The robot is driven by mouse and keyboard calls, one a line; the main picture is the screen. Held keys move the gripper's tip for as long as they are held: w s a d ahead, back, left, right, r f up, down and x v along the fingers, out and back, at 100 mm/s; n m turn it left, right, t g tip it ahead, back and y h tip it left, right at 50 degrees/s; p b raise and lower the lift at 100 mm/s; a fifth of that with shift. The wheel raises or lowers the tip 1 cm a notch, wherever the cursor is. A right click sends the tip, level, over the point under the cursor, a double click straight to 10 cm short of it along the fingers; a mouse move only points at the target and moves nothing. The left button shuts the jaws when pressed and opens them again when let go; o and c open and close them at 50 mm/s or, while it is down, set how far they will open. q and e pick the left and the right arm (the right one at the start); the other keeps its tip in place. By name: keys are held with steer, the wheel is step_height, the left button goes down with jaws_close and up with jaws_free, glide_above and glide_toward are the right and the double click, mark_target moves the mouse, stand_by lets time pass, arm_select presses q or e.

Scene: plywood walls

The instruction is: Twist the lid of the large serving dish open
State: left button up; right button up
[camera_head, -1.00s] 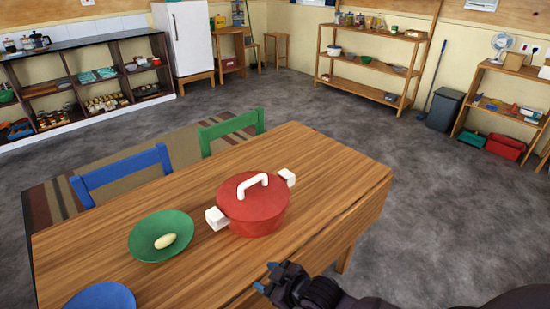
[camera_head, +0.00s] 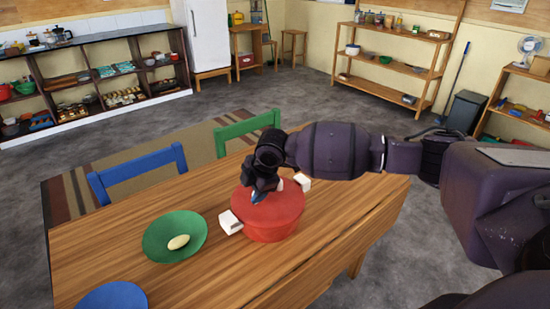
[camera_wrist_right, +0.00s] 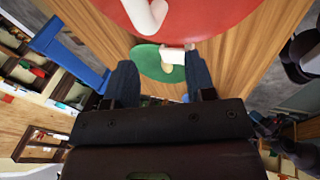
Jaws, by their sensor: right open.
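The large serving dish is a red pot (camera_head: 270,232) with a red lid (camera_head: 283,207) on the wooden table, with white side handles (camera_head: 230,222). The lid (camera_wrist_right: 212,16) and its white loop handle (camera_wrist_right: 150,18) show at the top of the right wrist view. My right gripper (camera_head: 256,195) is over the lid, pointing down, and hides most of the loop handle in the head view. In the right wrist view its blue fingers (camera_wrist_right: 161,64) are spread with nothing between them, and the loop handle is beyond their tips. My left gripper is not in view.
A green plate (camera_head: 160,247) with a pale oval item (camera_head: 178,242) lies left of the pot, with a blue plate (camera_head: 113,296) at the near left. Blue (camera_head: 135,170) and green (camera_head: 245,128) chairs stand at the far table edge. The table's right part is bare.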

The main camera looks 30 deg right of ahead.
steer(key=w+d+r+g+h, duration=0.1)
steer(key=d+r+g+h, duration=0.1)
steer(key=d+r, duration=0.45)
steer(key=shift+n, duration=0.4)
steer(key=f, duration=0.3)
steer(key=w+f, duration=0.1)
steer(key=f, duration=0.2)
steer(key=f+b, duration=0.1)
steer(key=f, duration=0.2)
steer(key=shift+w+d, duration=0.2)
steer(key=shift+w, duration=0.2)
steer(key=shift+w+f, duration=0.15)
steer(key=shift+f, duration=0.65)
jaws_close()
steer(key=shift+f+n+b, duration=0.15)
steer(key=shift+n+b, duration=0.3)
steer(key=shift+n, duration=0.25)
steer(key=shift+w+n+y, duration=0.1)
steer(key=shift+n+y, duration=0.2)
steer(key=shift+n, duration=0.4)
